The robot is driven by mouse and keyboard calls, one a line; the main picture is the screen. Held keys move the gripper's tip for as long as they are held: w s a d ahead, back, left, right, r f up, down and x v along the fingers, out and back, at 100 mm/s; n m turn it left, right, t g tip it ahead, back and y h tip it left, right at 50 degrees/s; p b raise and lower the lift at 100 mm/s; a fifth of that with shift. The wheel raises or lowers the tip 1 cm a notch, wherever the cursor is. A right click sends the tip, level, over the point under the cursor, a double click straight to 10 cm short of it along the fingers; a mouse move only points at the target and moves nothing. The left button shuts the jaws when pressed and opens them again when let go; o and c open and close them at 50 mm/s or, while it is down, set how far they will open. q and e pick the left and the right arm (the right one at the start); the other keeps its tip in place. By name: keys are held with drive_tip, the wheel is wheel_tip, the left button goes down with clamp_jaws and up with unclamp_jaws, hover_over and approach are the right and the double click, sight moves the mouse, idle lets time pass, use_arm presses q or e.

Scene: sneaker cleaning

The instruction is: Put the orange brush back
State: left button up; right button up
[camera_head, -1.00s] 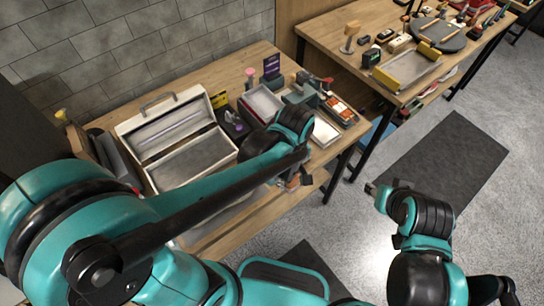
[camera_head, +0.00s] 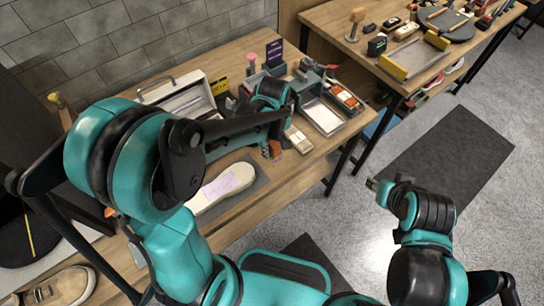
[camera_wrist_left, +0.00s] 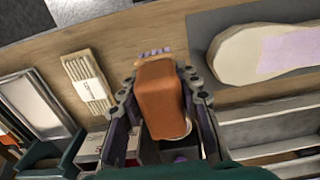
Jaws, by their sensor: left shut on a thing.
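The orange-brown brush (camera_head: 275,150) is in my left gripper (camera_head: 271,145), above the front part of the wooden table (camera_head: 240,56). In the left wrist view the brush (camera_wrist_left: 160,98) fills the space between the two fingers, with its bristles at the top and its block toward the camera. The fingers hold it from both sides. The far side of the brush is hidden. My right gripper (camera_head: 372,184) is out over the floor, right of the table; it is too small to tell whether it is open.
A pale shoe sole (camera_head: 226,182) lies on a grey mat left of the brush. A bundle of pale sticks (camera_head: 299,139) and a white tray (camera_head: 322,117) lie to its right. An open case (camera_head: 187,100) stands behind my left arm. A second table (camera_head: 345,62) stands at the back right.

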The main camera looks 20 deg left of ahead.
sight(272, 155)
use_arm(q)
drive_tip(key=shift+w+a+f, duration=0.2)
drive_tip(key=shift+w+f, duration=0.05)
drive_tip(key=shift+f, duration=0.2)
wheel_tip(272, 155, down, 3)
drive_tip(key=shift+f+b, duration=0.15)
drive_tip(key=shift+b, duration=0.75)
drive_tip(key=shift+f+b, duration=0.3)
drive_tip(key=shift+f, duration=0.05)
drive_tip(key=o, duration=1.2)
drive_tip(key=shift+r, duration=0.1)
drive_tip(key=shift+o, duration=0.2)
